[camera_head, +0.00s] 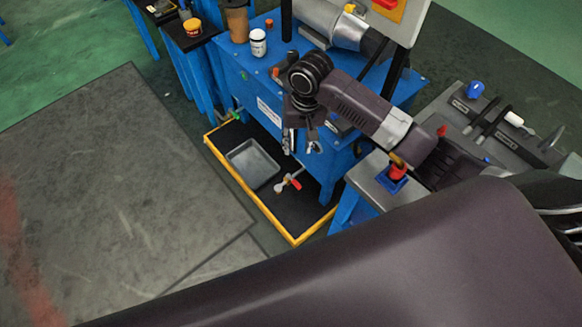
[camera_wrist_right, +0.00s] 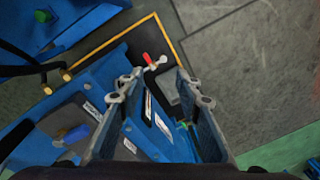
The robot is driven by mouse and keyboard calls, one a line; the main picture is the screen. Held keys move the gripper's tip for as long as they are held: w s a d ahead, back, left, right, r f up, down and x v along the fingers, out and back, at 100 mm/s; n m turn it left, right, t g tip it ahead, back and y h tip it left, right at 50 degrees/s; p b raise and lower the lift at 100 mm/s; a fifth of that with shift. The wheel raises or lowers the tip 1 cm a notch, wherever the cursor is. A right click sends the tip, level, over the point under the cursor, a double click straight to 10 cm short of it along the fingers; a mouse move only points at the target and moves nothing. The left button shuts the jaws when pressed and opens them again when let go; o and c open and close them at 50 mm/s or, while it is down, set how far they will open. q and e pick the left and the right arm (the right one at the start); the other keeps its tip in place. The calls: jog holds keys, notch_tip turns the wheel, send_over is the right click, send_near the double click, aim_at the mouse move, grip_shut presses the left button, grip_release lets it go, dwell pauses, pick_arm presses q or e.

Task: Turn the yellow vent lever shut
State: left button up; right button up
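I cannot make out a yellow vent lever for certain in either view. A small yellow part (camera_head: 350,8) shows by the grey cylinder at the top of the head view. My right gripper (camera_head: 301,148) points down beside the front of the blue bench (camera_head: 232,60), above the yellow-edged floor tray. In the right wrist view its two fingers (camera_wrist_right: 160,88) are spread apart with nothing between them. A red-handled lever on a metal fitting (camera_head: 289,183) lies below the gripper, and it also shows in the wrist view (camera_wrist_right: 152,62). My left gripper is out of view.
The yellow-edged tray (camera_head: 220,153) holds a grey pan (camera_head: 252,164). A white bottle (camera_head: 258,42) and brown cup (camera_head: 236,22) stand on the bench. A grey tool panel (camera_head: 455,110) is at right. The floor mat (camera_head: 100,170) at left is clear.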

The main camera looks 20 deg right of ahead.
jog(key=shift+n, duration=0.8)
jog(key=shift+s+a+f, duration=0.3)
jog(key=shift+s+a, duration=0.25)
jog(key=shift+s, duration=0.05)
jog(key=shift+s+a+f, duration=0.3)
jog(key=shift+s+a, duration=0.2)
jog(key=shift+s, duration=0.1)
jog(key=shift+s+a+f, duration=0.3)
jog(key=shift+s+a, duration=0.25)
jog(key=shift+s, duration=0.05)
jog(key=shift+c, duration=0.7)
